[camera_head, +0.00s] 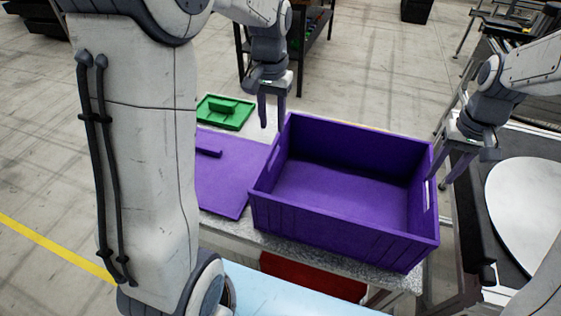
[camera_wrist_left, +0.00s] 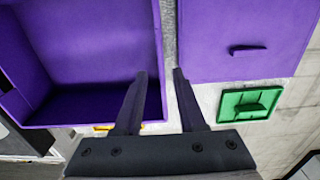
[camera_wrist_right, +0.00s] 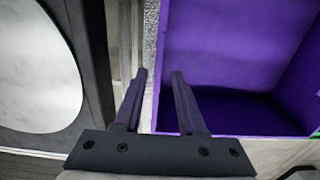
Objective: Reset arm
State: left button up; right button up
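An open purple crate (camera_head: 345,235) stands on the grey speckled table and looks empty inside. My left gripper (camera_head: 272,112) is open and empty near the crate's back left corner. In the left wrist view its fingers (camera_wrist_left: 159,76) point down with a gap between them, over the strip between crate and purple lid. My right gripper (camera_head: 443,178) is beside the crate's right wall, near the handle slot. In the right wrist view its fingers (camera_wrist_right: 159,75) are apart, on either side of the wall's line of sight. I cannot tell whether they touch the crate.
A purple lid (camera_head: 222,185) lies flat left of the crate, and a green lid (camera_head: 224,112) lies behind it. A white round plate (camera_head: 528,210) is on the right. A red bin (camera_head: 310,278) sits below the table. A dark shelf (camera_head: 315,35) stands behind.

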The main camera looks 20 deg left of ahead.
jog(key=shift+r, duration=0.9)
